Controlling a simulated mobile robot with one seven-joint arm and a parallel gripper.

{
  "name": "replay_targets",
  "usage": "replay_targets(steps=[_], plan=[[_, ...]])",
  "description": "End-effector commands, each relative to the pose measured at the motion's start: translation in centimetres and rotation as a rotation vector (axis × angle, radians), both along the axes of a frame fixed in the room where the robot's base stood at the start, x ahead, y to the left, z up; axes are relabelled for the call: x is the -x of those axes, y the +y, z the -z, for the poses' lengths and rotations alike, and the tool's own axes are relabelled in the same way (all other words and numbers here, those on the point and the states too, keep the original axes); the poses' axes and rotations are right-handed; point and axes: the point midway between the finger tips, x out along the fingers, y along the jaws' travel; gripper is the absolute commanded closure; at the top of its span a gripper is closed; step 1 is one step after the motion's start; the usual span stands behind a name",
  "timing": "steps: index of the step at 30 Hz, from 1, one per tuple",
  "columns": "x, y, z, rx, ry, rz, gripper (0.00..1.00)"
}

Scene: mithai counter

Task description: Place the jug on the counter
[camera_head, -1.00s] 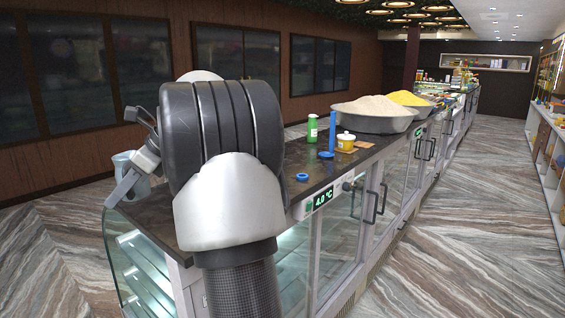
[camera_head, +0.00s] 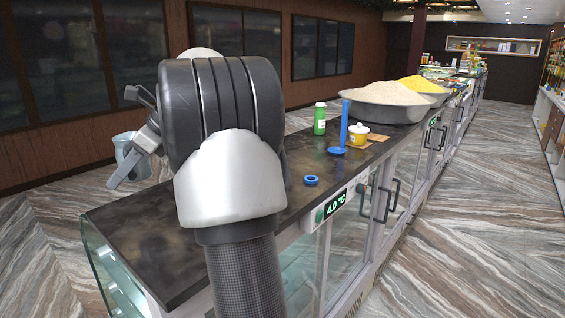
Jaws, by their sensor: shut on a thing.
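My gripper (camera_head: 131,157) is at the left of the view, mostly seen from behind and partly hidden by my own arm. It is shut on a grey-blue jug (camera_head: 136,163), which shows just behind the fingers. The exact grip point is hidden. The jug appears upright, in the air past the counter's far left edge, with floor behind it. The dark stone counter (camera_head: 140,232) runs from the lower left toward the back right, and its near left end is bare.
On the counter stand a green bottle (camera_head: 320,122), a blue upright holder (camera_head: 343,128), a blue ring (camera_head: 311,181), a yellow-white pot (camera_head: 358,136) and large bowls of white (camera_head: 385,94) and yellow (camera_head: 421,85) food. Glass panels (camera_head: 105,275) form the counter's side.

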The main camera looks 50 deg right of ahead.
Motion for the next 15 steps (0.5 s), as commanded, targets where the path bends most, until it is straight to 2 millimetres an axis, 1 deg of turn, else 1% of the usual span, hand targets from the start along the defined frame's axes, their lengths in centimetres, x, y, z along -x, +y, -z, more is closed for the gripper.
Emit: replay_targets(steps=[5, 8, 11, 15], plan=[[0.0, 0.0, -0.1, 0.001, -0.002, -0.001, 1.00], [0.0, 0.0, 0.3, 0.000, -0.001, -0.001, 1.00], [0.0, 0.0, 1.9, -0.002, 0.000, 0.000, 1.00], [0.1, 0.0, 4.5, -0.002, 0.003, 0.001, 1.00]])
